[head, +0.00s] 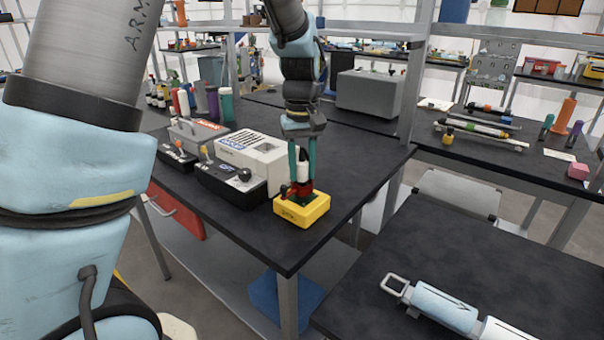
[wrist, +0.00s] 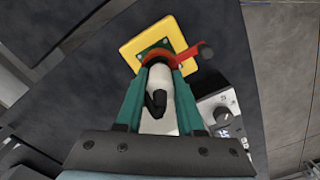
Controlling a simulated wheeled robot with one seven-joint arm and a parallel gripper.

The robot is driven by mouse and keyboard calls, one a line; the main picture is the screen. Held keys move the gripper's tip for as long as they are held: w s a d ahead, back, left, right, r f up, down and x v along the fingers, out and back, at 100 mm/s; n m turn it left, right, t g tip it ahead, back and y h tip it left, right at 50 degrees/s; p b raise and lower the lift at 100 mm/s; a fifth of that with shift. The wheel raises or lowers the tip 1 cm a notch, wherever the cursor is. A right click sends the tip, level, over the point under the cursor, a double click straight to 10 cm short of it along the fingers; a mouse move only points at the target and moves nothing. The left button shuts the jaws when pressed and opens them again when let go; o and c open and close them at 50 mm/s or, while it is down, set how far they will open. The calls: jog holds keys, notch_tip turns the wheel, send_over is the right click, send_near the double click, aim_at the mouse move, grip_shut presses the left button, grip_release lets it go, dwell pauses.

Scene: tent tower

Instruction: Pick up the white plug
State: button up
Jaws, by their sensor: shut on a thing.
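The white plug (head: 303,171) has a white body and a black top. It stands upright over a yellow box (head: 302,210) near the table's front corner. My gripper (head: 303,165) points down with its two green fingers on either side of the plug, shut on it. The wrist view shows the plug (wrist: 160,101) between the green fingers (wrist: 157,95). Below it, the yellow box (wrist: 133,48) has a red ring and a red lever with a dark knob (wrist: 206,50). I cannot tell whether the plug's lower end is still in the box.
A grey case (head: 371,94) stands farther back. The dark tabletop (head: 350,165) right of the box is clear.

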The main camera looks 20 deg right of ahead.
grip_shut()
